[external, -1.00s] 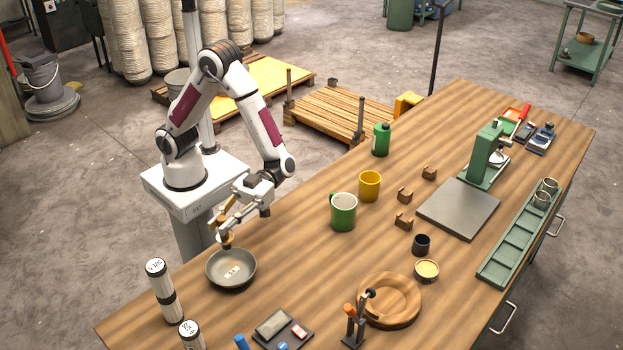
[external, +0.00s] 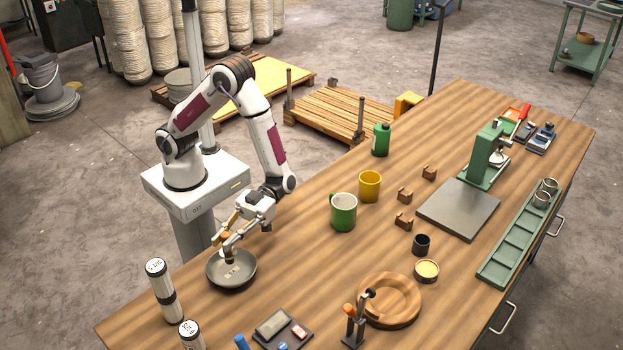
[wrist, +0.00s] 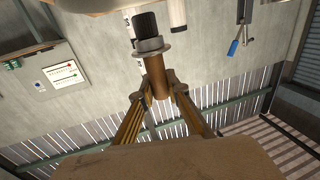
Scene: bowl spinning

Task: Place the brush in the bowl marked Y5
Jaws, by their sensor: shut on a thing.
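A shallow grey bowl (external: 240,280) sits at the near left of the bench. It carries a small white label that is too small to read. My gripper (external: 226,240) is over the bowl, shut on the brush (external: 228,257). The brush points down, with its lower end over or inside the bowl. I cannot tell whether it touches the bottom. In the wrist view the brush (wrist: 158,75) shows a brown handle, a grey collar and a black end. The fingers of my gripper (wrist: 160,88) close on the handle from both sides.
Two white cylinders with black bands (external: 161,290) stand left of and in front of the bowl. A green mug (external: 343,212) and yellow mug (external: 370,186) stand farther right. A wooden dish (external: 412,302) lies at the right.

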